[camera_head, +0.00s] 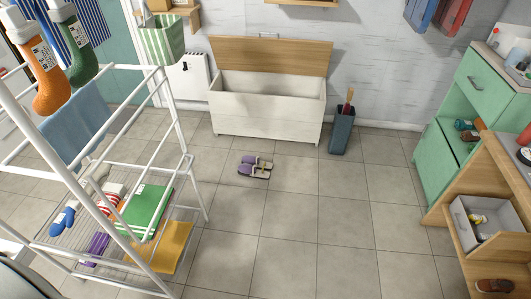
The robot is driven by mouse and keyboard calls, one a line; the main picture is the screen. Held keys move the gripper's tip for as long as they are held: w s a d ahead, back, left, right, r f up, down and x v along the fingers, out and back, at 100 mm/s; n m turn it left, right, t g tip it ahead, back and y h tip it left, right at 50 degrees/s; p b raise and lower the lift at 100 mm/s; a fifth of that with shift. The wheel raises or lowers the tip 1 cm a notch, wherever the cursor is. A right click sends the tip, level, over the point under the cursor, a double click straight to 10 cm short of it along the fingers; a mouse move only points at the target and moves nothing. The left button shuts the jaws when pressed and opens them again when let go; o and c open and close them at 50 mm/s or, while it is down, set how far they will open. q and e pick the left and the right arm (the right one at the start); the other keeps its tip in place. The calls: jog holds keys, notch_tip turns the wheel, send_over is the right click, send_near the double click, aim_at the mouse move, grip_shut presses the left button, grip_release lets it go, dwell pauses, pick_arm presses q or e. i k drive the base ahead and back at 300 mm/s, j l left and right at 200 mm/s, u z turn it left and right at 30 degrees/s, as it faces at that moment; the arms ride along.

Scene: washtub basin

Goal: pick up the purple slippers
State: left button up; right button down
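A pair of purple slippers (255,168) with pale grey straps lies on the tiled floor, side by side, near the middle of the head view. They are in front of the open storage bench and apart from it. Neither of my grippers shows in the head view, so I cannot see whether they are open or shut.
A white drying rack (160,115) with clothes stands at left. Behind the slippers is a storage bench (265,118) with its wooden lid raised, and a dark bin (342,134). A green cabinet (432,160) and wooden shelf (458,205) stand right.

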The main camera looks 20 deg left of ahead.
aim_at(250, 163)
jog(key=i+u, duration=0.15)
jog(key=i, duration=0.7)
jog(key=i+l+u, duration=0.1)
jog(key=i, duration=0.8)
